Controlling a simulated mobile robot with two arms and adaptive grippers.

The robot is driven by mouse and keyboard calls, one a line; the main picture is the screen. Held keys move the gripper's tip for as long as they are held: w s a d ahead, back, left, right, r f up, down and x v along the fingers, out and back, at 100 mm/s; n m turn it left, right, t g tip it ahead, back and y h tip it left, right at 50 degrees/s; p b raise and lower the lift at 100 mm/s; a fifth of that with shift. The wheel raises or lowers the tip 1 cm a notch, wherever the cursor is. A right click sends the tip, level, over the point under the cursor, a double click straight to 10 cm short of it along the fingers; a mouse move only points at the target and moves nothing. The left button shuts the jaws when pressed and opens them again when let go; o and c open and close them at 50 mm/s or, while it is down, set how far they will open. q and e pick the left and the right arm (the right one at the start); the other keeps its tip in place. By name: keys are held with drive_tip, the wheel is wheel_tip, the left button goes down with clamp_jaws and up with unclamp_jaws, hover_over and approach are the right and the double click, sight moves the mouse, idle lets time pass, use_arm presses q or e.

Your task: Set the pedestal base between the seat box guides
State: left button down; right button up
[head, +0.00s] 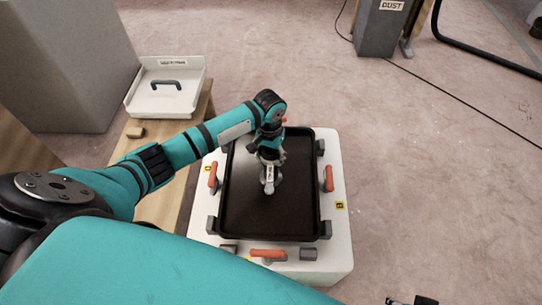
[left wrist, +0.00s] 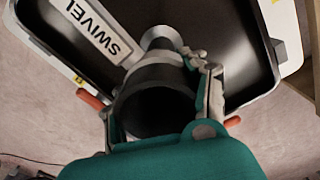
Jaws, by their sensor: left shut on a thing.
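The pedestal base looks like a broad black plate with a raised rim (head: 240,205) and a post near its middle. It lies over the white seat box (head: 342,240), inside the grey guides (head: 325,230) around its edges. I cannot tell whether it rests fully on the box. My left gripper (head: 269,163) points down over the plate and is shut on the dark round post (left wrist: 158,104). A white label reading SWIVEL (left wrist: 97,32) sticks out beside the post in the left wrist view. My right gripper (head: 412,300) barely shows at the bottom edge.
Orange-handled clamps (head: 328,178) stand on the box's left, right and near sides. A wooden bench (head: 150,210) with a white handled tray (head: 165,98) is at the left. A grey dust bin (head: 380,28) stands behind. The floor to the right is clear, crossed by a thin cable.

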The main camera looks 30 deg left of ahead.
use_arm(q)
drive_tip(key=shift+w+f+b, duration=0.1)
drive_tip(key=shift+f+b, duration=0.35)
drive_tip(key=shift+f, duration=0.8)
drive_tip(key=shift+f+b, duration=0.5)
drive_tip(key=shift+f, duration=0.3)
drive_tip(key=shift+d+f, duration=0.1)
drive_tip(key=shift+f, duration=0.3)
use_arm(e)
drive_tip(key=shift+s+d+r, duration=0.1)
drive_tip(key=shift+s+r, duration=0.25)
drive_tip(key=shift+r, duration=0.05)
use_arm(q)
drive_tip(key=shift+f, duration=0.25)
use_arm(e)
drive_tip(key=shift+f, duration=0.1)
